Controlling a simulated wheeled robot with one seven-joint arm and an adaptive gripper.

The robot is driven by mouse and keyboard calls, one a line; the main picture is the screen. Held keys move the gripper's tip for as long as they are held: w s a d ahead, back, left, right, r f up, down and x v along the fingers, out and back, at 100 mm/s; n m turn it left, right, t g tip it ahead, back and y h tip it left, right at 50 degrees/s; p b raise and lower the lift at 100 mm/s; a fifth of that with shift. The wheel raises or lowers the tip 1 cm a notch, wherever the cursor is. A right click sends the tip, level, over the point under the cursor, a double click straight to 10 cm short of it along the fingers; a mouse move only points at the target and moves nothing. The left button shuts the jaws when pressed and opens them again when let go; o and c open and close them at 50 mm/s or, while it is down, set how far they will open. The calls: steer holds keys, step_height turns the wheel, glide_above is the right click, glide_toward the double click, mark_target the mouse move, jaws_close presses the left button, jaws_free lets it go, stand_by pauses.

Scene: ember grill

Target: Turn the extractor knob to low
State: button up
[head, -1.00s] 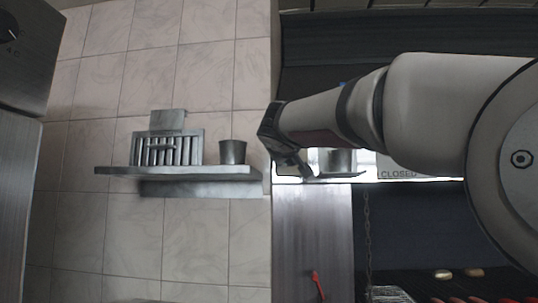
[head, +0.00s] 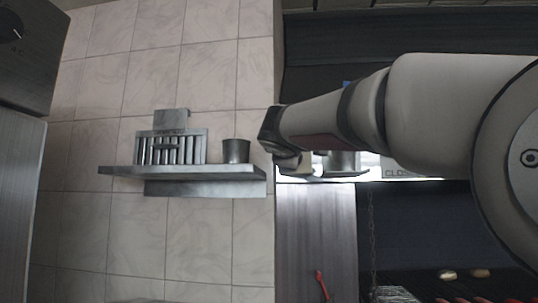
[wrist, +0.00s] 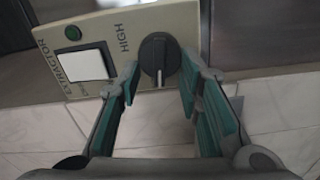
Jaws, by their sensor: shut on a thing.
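The extractor knob (wrist: 159,55) is round and black, on a cream panel (wrist: 185,20) at the top of the wrist view. A white line on the knob points down in the picture. The word HIGH stands to its left; a smaller label near the switch is too unclear to read. My gripper (wrist: 160,72) is shut on the knob, one teal-padded finger at each side.
A white rocker switch (wrist: 84,64) and a green button (wrist: 72,33) sit on the panel left of the knob, beside the word EXTRACTOR. In the head view, a shelf (head: 190,172) with a metal cup (head: 236,151) and a rack (head: 160,148) is left of my gripper.

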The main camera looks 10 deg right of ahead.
steer(key=shift+f+n, duration=0.1)
steer(key=shift+n, duration=0.7)
steer(key=o, duration=1.1)
steer(key=shift+s+a, duration=0.1)
steer(key=v, duration=1.1)
steer(key=shift+s, duration=0.35)
steer(key=shift+a, duration=0.1)
